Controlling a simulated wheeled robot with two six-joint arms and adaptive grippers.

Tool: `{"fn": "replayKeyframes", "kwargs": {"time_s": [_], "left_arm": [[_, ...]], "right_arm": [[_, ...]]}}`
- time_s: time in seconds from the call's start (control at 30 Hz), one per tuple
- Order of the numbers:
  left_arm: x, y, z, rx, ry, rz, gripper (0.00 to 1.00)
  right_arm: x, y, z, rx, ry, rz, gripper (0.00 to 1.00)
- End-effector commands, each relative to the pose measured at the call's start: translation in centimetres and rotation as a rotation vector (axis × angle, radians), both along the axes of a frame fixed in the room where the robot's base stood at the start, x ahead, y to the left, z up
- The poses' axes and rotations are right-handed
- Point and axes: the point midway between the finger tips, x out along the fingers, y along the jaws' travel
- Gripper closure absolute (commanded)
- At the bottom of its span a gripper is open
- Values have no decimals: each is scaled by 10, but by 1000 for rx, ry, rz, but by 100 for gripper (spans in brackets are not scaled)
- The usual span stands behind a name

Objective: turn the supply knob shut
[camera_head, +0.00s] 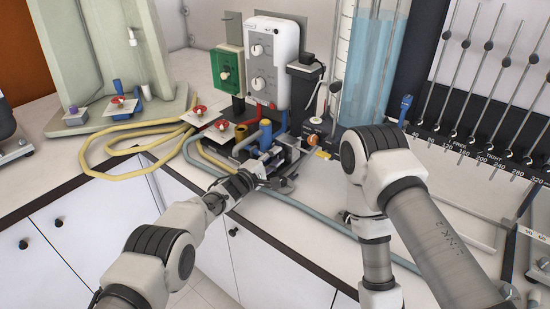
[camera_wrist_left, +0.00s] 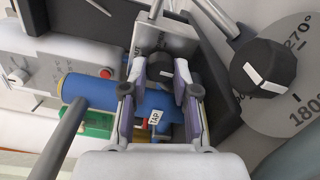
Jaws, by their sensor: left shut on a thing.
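My left gripper (camera_head: 266,168) is at the valve block with the blue cylinder on the counter. In the left wrist view my left gripper (camera_wrist_left: 160,82) has its two fingers on either side of a small dark knob (camera_wrist_left: 160,68), shut on it. The knob sits in front of a grey metal block (camera_wrist_left: 166,38). No label on this knob can be read. A blue cylinder (camera_wrist_left: 90,90) lies crosswise by the fingers, with a white TAP tag (camera_wrist_left: 155,117) near it.
A larger black knob (camera_wrist_left: 262,70) is beside the gripper, by a degree dial (camera_wrist_left: 300,100). Yellow hose (camera_head: 115,173) and grey-blue hose (camera_head: 310,212) lie on the counter. A blue water column (camera_head: 368,70) and a manometer board (camera_head: 490,90) stand at the right.

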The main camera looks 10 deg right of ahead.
Motion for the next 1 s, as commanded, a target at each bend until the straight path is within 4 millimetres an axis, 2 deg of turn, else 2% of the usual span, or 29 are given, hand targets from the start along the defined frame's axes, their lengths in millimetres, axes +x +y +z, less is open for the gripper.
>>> {"fn": "replayKeyframes", "kwargs": {"time_s": [0.43,1.0], "left_arm": [[-1,0,-1,165,-209,0,100],[-1,0,-2,196,-247,-1,100]], "right_arm": [[0,0,0,0,0,0,100],[0,0,0,0,0,0,100]]}}
